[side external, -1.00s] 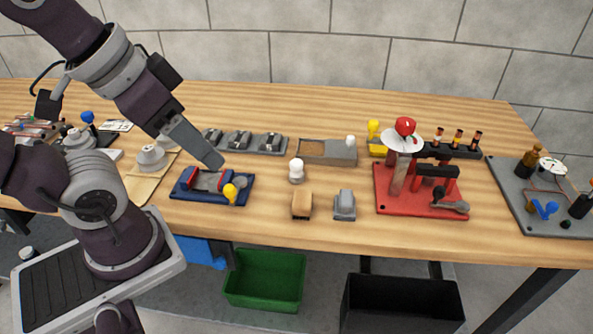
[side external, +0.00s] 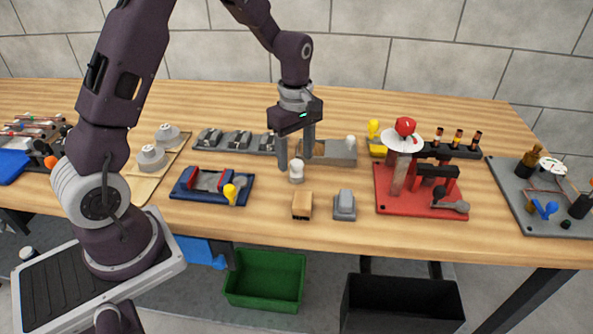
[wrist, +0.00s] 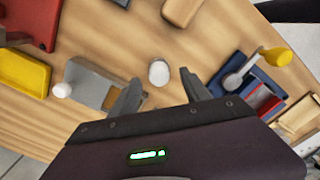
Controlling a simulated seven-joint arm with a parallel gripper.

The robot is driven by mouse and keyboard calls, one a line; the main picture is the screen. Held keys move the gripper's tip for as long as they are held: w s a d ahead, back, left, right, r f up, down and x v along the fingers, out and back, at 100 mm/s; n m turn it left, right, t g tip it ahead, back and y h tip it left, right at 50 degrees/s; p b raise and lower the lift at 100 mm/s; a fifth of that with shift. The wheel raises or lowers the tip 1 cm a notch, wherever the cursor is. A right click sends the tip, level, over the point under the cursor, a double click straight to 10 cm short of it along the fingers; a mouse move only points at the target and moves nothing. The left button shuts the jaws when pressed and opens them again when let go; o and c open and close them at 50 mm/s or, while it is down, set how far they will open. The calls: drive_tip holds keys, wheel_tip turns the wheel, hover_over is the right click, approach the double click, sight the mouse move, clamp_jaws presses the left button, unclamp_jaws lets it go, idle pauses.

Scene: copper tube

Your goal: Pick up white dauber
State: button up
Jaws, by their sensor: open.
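The white dauber (side external: 296,174) stands upright on the wooden table, in front of a grey tray. My gripper (side external: 296,163) points down over it with its fingers apart, one to each side in the side view. In the wrist view the round white top of the dauber (wrist: 159,73) shows between the fingertips of my gripper (wrist: 161,76). The gripper is open and empty. I cannot tell whether the fingertips reach down level with the dauber.
Close around are the grey tray (side external: 338,158) with a white knob, a tan block (side external: 302,206), a grey block (side external: 344,206) and a blue base (side external: 190,193) with a yellow-knobbed lever. A red fixture (side external: 392,205) stands to the right.

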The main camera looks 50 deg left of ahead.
sight(296, 171)
wheel_tip(296, 171, down, 3)
drive_tip(key=shift+w+r, duration=0.1)
drive_tip(key=shift+c, duration=0.4)
clamp_jaws()
